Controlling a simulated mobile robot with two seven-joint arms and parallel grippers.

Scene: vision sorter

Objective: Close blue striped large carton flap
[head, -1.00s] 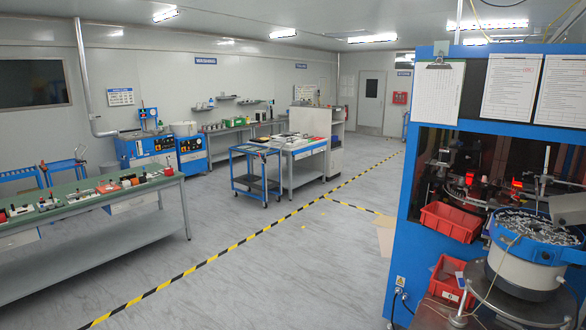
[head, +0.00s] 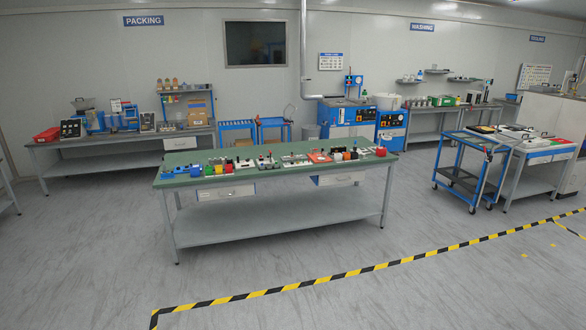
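No carton with blue stripes can be made out in the head view. Small brown box shapes (head: 197,117) stand at the packing bench (head: 100,148) along the far left wall, under the PACKING sign (head: 143,21). They are too small and far to tell any stripes or flaps. Neither of my grippers is in view.
A long green-topped table (head: 270,178) with several small items stands in the middle. Blue carts (head: 462,172) and a washing bench (head: 432,118) are to the right. Yellow-black floor tape (head: 370,269) crosses the front. The near grey floor (head: 80,260) is clear.

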